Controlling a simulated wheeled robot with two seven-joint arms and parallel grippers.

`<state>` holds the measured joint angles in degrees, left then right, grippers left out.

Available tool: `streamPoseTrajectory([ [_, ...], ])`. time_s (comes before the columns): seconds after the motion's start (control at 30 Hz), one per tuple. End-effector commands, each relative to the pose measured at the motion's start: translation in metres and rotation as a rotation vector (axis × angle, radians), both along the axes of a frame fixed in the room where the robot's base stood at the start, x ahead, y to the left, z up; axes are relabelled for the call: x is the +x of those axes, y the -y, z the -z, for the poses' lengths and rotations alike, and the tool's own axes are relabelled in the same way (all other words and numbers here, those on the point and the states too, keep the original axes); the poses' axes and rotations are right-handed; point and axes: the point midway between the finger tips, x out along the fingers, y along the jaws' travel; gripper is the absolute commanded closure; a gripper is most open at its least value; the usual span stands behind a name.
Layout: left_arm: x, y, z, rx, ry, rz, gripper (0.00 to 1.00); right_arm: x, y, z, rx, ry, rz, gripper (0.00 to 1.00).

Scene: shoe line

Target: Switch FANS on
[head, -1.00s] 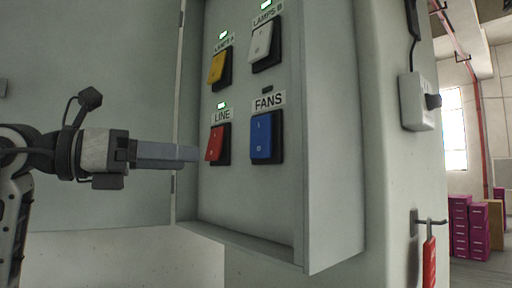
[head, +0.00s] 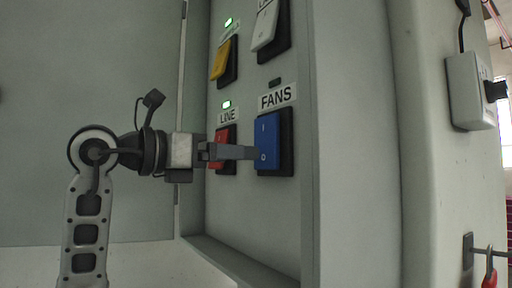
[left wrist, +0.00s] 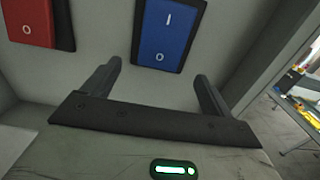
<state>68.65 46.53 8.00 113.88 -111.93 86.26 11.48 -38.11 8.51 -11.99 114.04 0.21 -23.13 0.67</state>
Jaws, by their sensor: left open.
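The blue FANS rocker switch (head: 268,140) sits in a black frame on the grey panel, under a FANS label (head: 277,97). The small lamp (head: 275,82) above the label is dark. My left gripper (head: 254,153) is level with the lower half of the blue switch, marked O, in the head view. In the left wrist view the blue switch (left wrist: 167,32) lies ahead, between and beyond the two parted fingers (left wrist: 157,85). The gripper is empty; I cannot tell whether a fingertip touches the switch. My right gripper is in neither current view.
The red LINE switch (head: 219,150) is partly hidden behind my left gripper; its lamp is green. A yellow switch (head: 220,60) and a white switch (head: 264,25) are above. The cabinet's side wall (head: 355,150) stands right of the switches. A grey box with a knob (head: 470,92) is farther right.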

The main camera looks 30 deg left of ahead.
Motion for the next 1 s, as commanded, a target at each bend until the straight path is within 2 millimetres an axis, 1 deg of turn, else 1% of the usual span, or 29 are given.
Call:
streamPoseTrajectory([
  [0.03,0.011,0.006,-0.002,-0.002,-0.004,0.005,0.15,0.0,0.001,-0.005,0.0,0.001,0.004,1.0],
  [0.1,0.023,0.01,-0.002,-0.001,-0.003,0.004,0.15,0.001,0.001,-0.007,0.001,0.001,0.008,1.0],
  [0.2,0.037,0.016,-0.002,-0.001,-0.003,0.004,0.15,0.003,0.001,-0.01,0.003,0.004,0.016,1.0],
  [0.3,0.047,0.02,-0.001,-0.001,-0.001,0.003,0.15,0.006,0.003,-0.012,0.001,0.008,0.018,1.0],
  [0.5,0.056,0.023,0.0,0.0,-0.001,0.001,0.15,0.005,0.005,-0.009,-0.004,0.003,0.021,1.0],
  [0.73,0.056,0.023,0.001,0.001,-0.001,0.001,0.15,0.005,0.004,-0.009,-0.004,0.002,0.02,1.0],
  [0.77,0.056,0.023,0.001,0.001,-0.001,0.001,0.23,0.005,0.004,-0.009,-0.004,0.002,0.02,1.0],
  [0.8,0.056,0.023,0.001,0.001,-0.001,0.001,0.34,0.004,0.004,-0.009,-0.004,0.002,0.02,1.0],
  [0.9,0.056,0.023,0.001,0.0,-0.001,0.001,0.6,0.004,0.004,-0.009,-0.002,0.002,0.019,1.0],
  [1.0,0.055,0.023,0.0,0.001,-0.001,0.0,0.59,0.003,0.003,-0.01,0.0,0.002,0.017,1.0],
])
